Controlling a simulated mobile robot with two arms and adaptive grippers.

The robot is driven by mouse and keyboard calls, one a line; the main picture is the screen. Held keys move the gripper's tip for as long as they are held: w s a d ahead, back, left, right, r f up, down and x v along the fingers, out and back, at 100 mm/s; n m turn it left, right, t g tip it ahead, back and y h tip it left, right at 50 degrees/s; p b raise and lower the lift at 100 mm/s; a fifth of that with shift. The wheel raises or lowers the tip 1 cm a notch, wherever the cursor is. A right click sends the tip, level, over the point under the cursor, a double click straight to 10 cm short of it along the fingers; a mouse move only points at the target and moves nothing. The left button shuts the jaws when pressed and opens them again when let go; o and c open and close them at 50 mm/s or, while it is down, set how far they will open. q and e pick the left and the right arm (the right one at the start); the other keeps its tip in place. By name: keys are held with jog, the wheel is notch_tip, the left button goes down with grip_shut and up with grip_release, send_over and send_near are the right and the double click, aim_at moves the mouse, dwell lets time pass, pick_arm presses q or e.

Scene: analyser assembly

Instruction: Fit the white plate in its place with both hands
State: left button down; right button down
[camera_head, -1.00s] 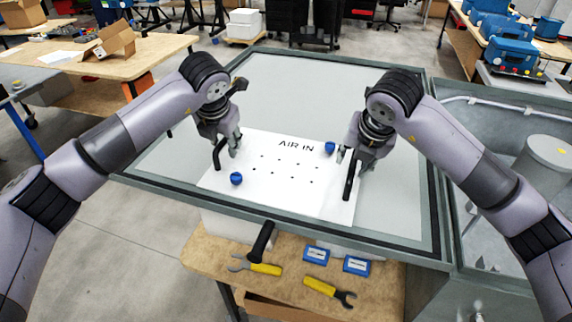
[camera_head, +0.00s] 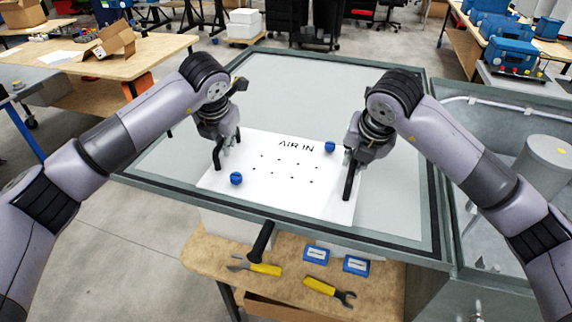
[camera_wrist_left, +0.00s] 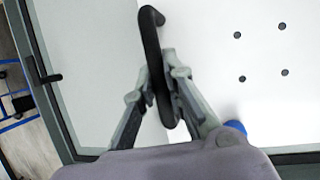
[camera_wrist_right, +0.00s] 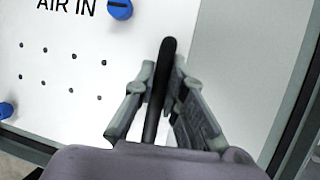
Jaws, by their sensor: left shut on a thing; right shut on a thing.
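The white plate (camera_head: 262,187), marked AIR IN, lies on the pale panel inside the dark frame, near its front edge. It has rows of small dark holes, two blue knobs (camera_head: 236,179) (camera_head: 330,147) and a black handle at each side. My left gripper (camera_head: 222,148) is shut on the left black handle (camera_wrist_left: 150,40), and its fingers show on both sides of it in the left wrist view. My right gripper (camera_head: 352,160) is shut on the right black handle (camera_wrist_right: 160,90). I cannot tell whether the plate touches the panel all over.
The grey frame (camera_head: 300,221) runs close along the plate's front. A wooden bench (camera_head: 285,290) in front holds yellow-handled tools (camera_head: 322,291) and blue boxes (camera_head: 357,265). The panel behind the plate (camera_head: 320,95) is clear. A grey cylinder (camera_head: 548,155) stands at the right.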

pick_arm(q)
jog(key=shift+w+r, duration=0.1)
jog(key=shift+r, duration=0.1)
pick_arm(e)
jog(key=shift+w+r, duration=0.1)
jog(key=shift+r, duration=0.05)
dwell(0.5)
